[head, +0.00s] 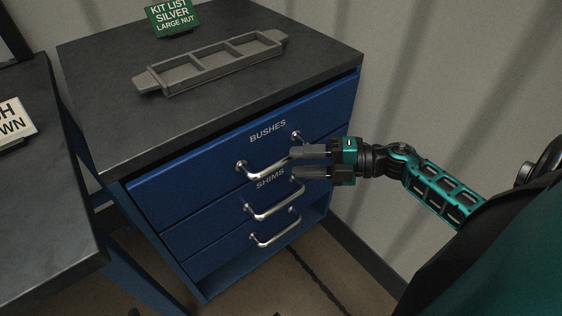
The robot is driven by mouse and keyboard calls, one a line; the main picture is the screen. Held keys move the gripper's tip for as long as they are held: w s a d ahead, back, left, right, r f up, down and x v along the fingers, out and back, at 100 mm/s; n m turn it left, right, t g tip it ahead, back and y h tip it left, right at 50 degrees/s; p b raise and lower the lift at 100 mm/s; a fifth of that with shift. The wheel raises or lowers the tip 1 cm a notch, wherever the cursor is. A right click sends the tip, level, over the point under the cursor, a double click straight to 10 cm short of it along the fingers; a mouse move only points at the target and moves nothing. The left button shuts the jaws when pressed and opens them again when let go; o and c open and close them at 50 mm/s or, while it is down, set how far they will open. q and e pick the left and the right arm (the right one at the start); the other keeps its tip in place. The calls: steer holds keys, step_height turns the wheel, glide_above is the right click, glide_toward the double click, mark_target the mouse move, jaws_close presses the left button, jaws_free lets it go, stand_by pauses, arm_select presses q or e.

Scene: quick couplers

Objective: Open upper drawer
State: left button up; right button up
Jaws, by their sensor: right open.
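The upper drawer (200,178), labelled BUSHES, is the top blue drawer front of a cabinet and looks closed. Its silver bar handle (262,173) runs across the front under the label. My right gripper (292,162) is open, with its two grey fingers pointing left at the right part of this handle. The upper finger overlaps the bar in the picture, and part of the handle is hidden behind it. I cannot tell whether the fingers touch the bar or lie around it. My left gripper is not in view.
Below are the SHIMS drawer (200,222) with its handle (276,214) close under my lower finger, and a third handle (275,240). A grey three-compartment tray (172,91) and green sign (171,18) stand on the cabinet top (105,95). Another table (50,215) stands left.

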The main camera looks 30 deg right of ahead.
mark_target(288, 162)
steer(key=x, duration=0.5)
jaws_close()
stand_by(0.4)
